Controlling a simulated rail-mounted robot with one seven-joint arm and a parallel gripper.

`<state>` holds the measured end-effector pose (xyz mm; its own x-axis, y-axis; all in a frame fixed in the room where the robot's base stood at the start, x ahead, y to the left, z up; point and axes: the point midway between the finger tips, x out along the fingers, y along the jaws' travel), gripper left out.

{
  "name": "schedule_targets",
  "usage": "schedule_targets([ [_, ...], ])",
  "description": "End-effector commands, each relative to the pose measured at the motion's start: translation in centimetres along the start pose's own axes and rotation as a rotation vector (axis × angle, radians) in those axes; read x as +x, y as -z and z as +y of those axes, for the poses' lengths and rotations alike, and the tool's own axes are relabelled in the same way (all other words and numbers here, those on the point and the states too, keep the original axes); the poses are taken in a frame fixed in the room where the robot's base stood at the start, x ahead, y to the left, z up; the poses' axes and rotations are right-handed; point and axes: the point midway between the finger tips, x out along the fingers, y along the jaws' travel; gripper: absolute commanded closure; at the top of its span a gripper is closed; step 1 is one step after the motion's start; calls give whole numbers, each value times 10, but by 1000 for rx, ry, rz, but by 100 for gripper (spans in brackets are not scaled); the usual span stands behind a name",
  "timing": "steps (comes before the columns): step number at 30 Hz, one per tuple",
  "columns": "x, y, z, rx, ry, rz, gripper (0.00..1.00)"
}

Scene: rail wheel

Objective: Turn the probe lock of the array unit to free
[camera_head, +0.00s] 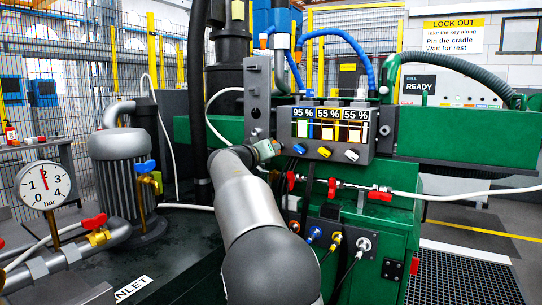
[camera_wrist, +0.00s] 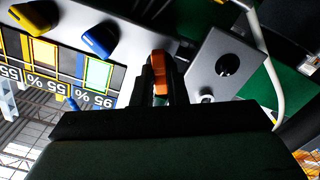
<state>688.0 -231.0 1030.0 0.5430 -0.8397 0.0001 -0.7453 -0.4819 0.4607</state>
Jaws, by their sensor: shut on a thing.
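The array unit (camera_head: 330,128) is a dark grey box with lit displays reading 95 %, 55 % and 55 %. Below the displays sit a blue knob (camera_head: 299,149), a yellow knob (camera_head: 324,152) and a white knob (camera_head: 352,155). In the wrist view, seen upside down, my gripper (camera_wrist: 160,75) is shut on an orange handle (camera_wrist: 159,62) beside the blue knob (camera_wrist: 100,38). I cannot read any lock marking, so its setting is unclear. In the head view my gripper (camera_head: 266,149) is at the unit's lower left corner, and the handle is hidden.
A grey plate with a dark round hole (camera_wrist: 212,62) stands close beside my gripper. Blue hoses (camera_head: 335,34) arch over the unit. Red-handled valves (camera_head: 380,194) and a thin pipe run below it. A pump motor (camera_head: 122,175) and a gauge (camera_head: 45,185) stand at left.

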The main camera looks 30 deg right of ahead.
Motion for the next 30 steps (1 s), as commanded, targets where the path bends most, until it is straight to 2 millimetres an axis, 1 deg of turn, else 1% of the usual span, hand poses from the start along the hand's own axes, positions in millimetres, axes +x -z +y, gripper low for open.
schedule_targets([
  [1,0,-4,-2,16,0,-1,100],
  [9,0,-2,-2,96,0,-1,100],
  [23,0,-2,-1,118,0,-2,100],
  [30,0,-4,-2,201,0,-1,100],
])
